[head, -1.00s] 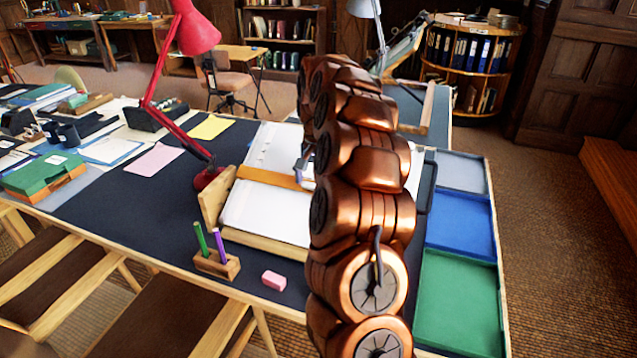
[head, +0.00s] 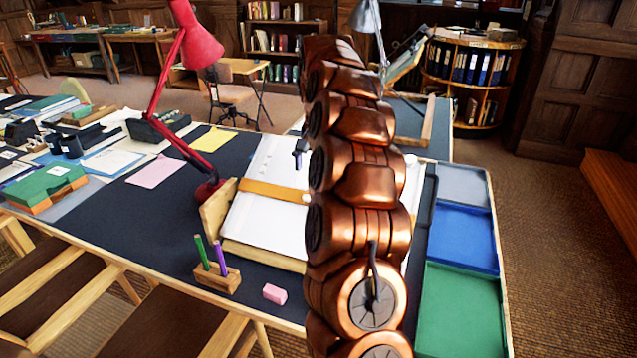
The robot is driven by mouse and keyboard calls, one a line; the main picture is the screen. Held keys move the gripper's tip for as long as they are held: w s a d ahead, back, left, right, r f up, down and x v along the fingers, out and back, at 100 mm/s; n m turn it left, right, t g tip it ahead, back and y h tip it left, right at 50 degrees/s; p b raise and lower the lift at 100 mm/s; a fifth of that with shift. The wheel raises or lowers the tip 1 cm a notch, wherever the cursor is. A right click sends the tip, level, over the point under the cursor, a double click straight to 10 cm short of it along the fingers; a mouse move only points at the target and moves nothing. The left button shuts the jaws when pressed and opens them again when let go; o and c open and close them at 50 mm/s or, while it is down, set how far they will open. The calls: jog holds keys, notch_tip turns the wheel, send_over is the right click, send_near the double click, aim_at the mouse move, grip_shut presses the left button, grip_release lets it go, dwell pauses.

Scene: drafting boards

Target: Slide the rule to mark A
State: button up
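The drawing board (head: 262,249) lies tilted on the dark desk, with a white sheet (head: 265,217) on it. The rule (head: 272,191) is a tan wooden strip lying across the sheet, about midway up the board. Its right part is hidden behind my copper arm. A small part of my gripper (head: 300,153), dark with a pale bluish piece, shows left of the arm. In the picture it is above the rule and apart from it. Most of the gripper is hidden, so its opening does not show. Mark A cannot be made out.
A red lamp (head: 192,45) stands just left of the board. A pen block (head: 218,278) and pink eraser (head: 275,294) sit at the front edge. Grey, blue (head: 463,236) and green (head: 459,312) trays line the right edge. Papers and a green box (head: 45,182) lie left.

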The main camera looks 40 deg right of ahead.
notch_tip(320, 180, up, 4)
dwell(0.4)
dwell(0.6)
jog(key=s+a+r+n+p, duration=0.1)
jog(key=s+a+r+n, duration=0.3)
jog(key=a, duration=0.6)
jog(key=s+a+f+n+p, duration=0.1)
jog(key=s+a+n+p, duration=0.15)
jog(key=s+a, duration=0.55)
jog(key=s+a+f+n+p, duration=0.1)
jog(key=s+a+f, duration=0.1)
jog(key=s+a, duration=0.2)
jog(key=s+a+f+n+g, duration=0.1)
jog(key=s+a, duration=0.3)
jog(key=s, duration=0.7)
jog(key=s+a+f+n+p, duration=0.1)
jog(key=s+a+f+n, duration=0.2)
jog(key=s, duration=0.5)
jog(key=shift+s+a+f+g+p, duration=0.2)
jog(key=shift+a+f+g+p, duration=0.15)
jog(key=shift+a, duration=0.25)
